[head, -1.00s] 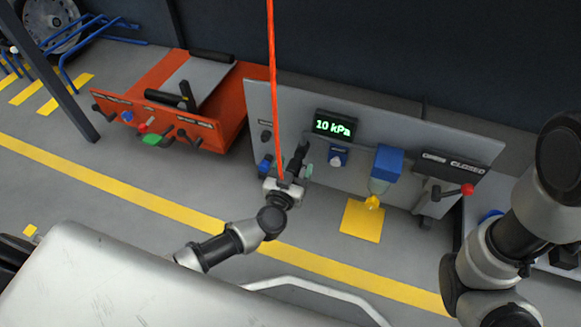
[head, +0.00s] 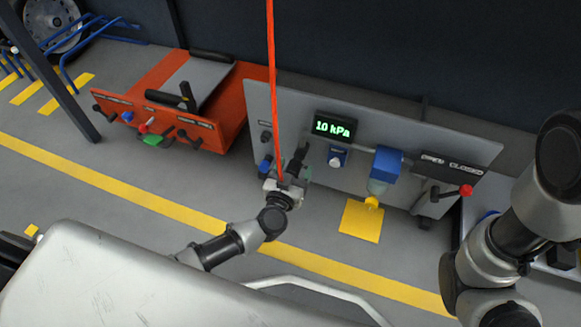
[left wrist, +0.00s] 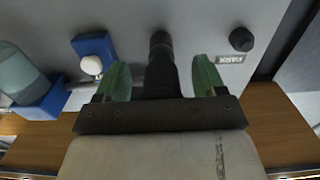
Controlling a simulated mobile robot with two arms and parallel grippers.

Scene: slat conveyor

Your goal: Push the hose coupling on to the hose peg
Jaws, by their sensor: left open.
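My left gripper (head: 293,170) is open in front of the grey panel (head: 430,140). In the left wrist view its two green fingers (left wrist: 160,80) stand on either side of a dark cylindrical piece that looks like the hose coupling (left wrist: 161,72). Its rounded far end is toward the panel; I cannot tell whether the fingers touch it or whether it sits on anything. The red hose (head: 271,70) hangs from above and comes down to the gripper. A black peg (left wrist: 241,39) beside a PARK label is right of the coupling in the wrist view and bare. My right gripper is not in view.
Next to the coupling is a blue regulator with a white knob (head: 337,158), under a 10 kPa display (head: 335,126). Further right are a blue filter (head: 387,160) and a red-knobbed lever (head: 466,190). An orange unit (head: 225,110) stands to the left.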

